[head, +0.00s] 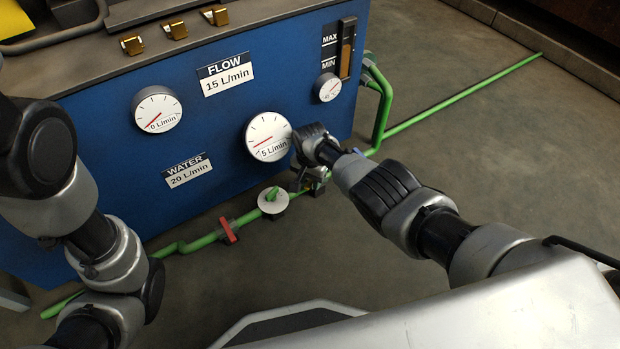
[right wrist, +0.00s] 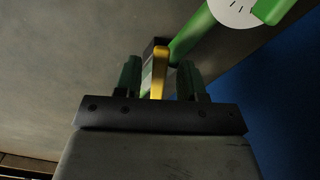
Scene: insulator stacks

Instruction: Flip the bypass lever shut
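A yellow lever (right wrist: 159,72) stands in the right wrist view at the end of a green pipe, on a dark valve body. I take it for the bypass lever. My right gripper (right wrist: 158,80) has its two green-tipped fingers apart, one on each side of the lever, with a gap showing on both sides. In the head view my right gripper (head: 316,178) points down at the green pipe in front of the blue cabinet, and mostly hides the lever there. My left arm comes in at the left, but its gripper is out of view.
The blue cabinet (head: 95,165) carries several gauges and labels. Along the green pipe (head: 190,245) in front are a red lever (head: 229,231) and a white dial with a green handle (head: 272,200). A green pipe bend (head: 380,105) stands right of the cabinet.

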